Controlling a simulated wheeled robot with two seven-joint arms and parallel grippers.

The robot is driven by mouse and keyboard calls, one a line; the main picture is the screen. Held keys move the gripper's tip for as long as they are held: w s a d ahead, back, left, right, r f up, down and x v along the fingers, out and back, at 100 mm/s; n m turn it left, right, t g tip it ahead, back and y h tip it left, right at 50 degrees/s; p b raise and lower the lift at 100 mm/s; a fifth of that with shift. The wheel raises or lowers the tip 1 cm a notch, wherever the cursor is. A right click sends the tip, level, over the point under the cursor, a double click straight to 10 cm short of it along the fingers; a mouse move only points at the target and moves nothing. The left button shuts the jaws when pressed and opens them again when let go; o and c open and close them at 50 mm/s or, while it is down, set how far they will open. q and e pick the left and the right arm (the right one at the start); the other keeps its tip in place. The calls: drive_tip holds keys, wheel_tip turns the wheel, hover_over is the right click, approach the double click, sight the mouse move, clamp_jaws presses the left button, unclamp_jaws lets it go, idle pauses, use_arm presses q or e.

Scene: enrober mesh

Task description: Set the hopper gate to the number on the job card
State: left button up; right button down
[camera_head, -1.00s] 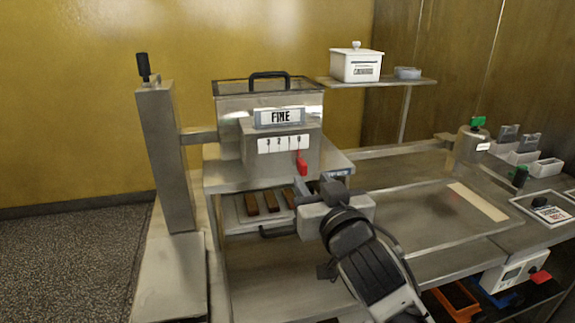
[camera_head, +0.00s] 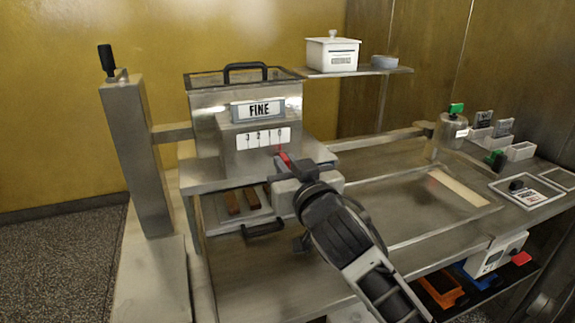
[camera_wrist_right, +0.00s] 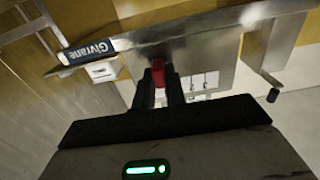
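The red gate lever (camera_head: 283,159) is below the 0 end and partly hidden by my right gripper (camera_head: 287,175). In the right wrist view the red lever (camera_wrist_right: 158,73) fills the narrow gap between the two dark fingers, which look shut on it. My left gripper is out of view.
Brown bars (camera_head: 233,203) lie on a tray below the hopper. A post with a crank (camera_head: 107,60) stands left. A shelf (camera_head: 358,71) holds a white lidded box (camera_head: 332,53). A canister (camera_head: 453,132) and small bins stand right. A blue Givrane label (camera_wrist_right: 88,50) shows beside the lever.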

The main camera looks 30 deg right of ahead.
sight(259, 160)
drive_tip(key=a, duration=0.2)
drive_tip(key=w+a, duration=0.1)
drive_tip(key=a, duration=0.1)
drive_tip(key=c, duration=1.4)
unclamp_jaws()
drive_tip(key=shift+d, duration=0.1)
drive_tip(key=shift+c, duration=0.2)
